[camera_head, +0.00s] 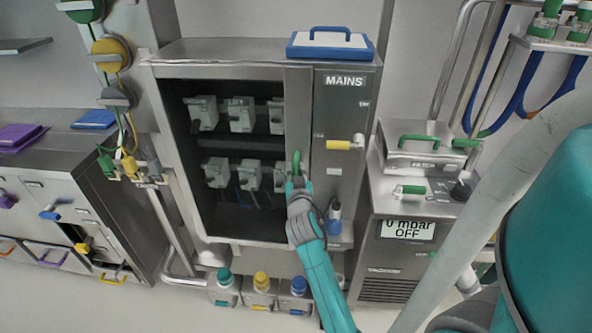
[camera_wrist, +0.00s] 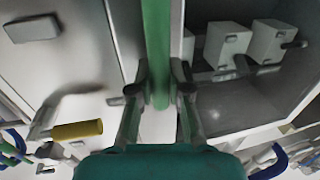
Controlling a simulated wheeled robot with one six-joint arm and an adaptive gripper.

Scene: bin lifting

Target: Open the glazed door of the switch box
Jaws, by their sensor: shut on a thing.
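The switch box (camera_head: 344,104), a grey metal cabinet marked MAINS, stands in the middle of the head view. Its glazed door (camera_head: 299,120) covers the left part, and several grey switches (camera_head: 241,115) show behind the glass. The door looks flush with the front, though the glass edge is hard to make out. A green upright handle (camera_head: 296,160) sits on the door's right side; it also runs down the wrist view (camera_wrist: 158,45). My gripper (camera_head: 297,183) is shut on this handle, with one finger on each side in the wrist view (camera_wrist: 160,92). My gripper hides the handle's lower part.
A yellow-gripped lever (camera_head: 339,145) sticks out right of the door; it shows in the wrist view (camera_wrist: 77,130). A blue-handled part (camera_head: 335,211) is close right of my gripper. A blue tray-like item (camera_head: 330,44) lies on top. A pump unit (camera_head: 408,228) stands at right.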

